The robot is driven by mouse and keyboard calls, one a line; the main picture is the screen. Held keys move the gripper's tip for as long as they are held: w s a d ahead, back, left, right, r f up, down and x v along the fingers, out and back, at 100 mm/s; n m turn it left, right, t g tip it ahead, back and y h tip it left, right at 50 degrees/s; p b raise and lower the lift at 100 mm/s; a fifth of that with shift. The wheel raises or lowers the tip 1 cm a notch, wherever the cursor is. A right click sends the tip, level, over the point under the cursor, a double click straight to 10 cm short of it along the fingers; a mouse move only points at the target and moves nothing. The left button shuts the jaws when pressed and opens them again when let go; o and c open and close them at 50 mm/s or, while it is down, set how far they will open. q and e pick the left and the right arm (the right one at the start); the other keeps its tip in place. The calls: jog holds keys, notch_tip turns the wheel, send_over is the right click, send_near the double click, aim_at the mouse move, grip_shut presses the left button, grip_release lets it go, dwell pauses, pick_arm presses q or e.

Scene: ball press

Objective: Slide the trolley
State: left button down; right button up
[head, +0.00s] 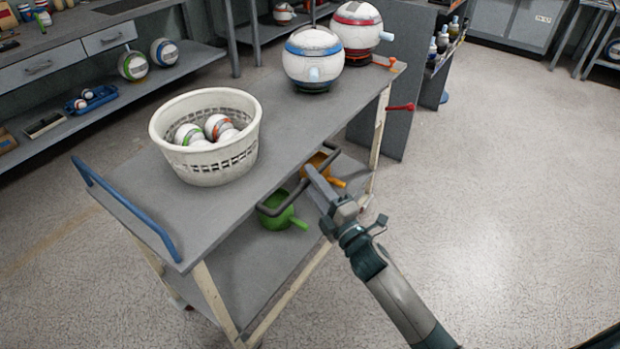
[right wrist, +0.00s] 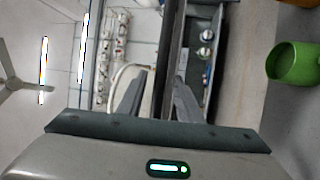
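The trolley (head: 300,130) has a grey top, cream legs, a lower shelf and a blue end handle (head: 125,205) on the left. A dark grey bar handle (head: 272,211) sticks out from its near long side. My right gripper (head: 316,180) is at this bar, coming from the lower right, and its fingers overlap the bar in the head view. In the right wrist view its fingers (right wrist: 158,95) stand apart, with a dark strip between them, which seems to be the trolley's edge or bar. I see no firm contact. My left gripper is not in view.
On the trolley stand a white basket (head: 205,165) of balls and two round white vessels, one blue-banded (head: 314,62), one red-banded (head: 357,25). A green pot (head: 280,215) and an orange one (head: 312,168) sit below. Shelving stands behind; the floor (head: 510,190) is clear at right.

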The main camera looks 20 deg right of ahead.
jog(key=shift+w+a, duration=0.1)
jog(key=shift+w, duration=0.25)
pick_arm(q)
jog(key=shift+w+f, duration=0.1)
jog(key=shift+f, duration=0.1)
pick_arm(e)
jog(key=shift+r, duration=0.1)
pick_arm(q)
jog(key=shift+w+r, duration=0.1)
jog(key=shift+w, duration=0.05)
pick_arm(e)
grip_shut()
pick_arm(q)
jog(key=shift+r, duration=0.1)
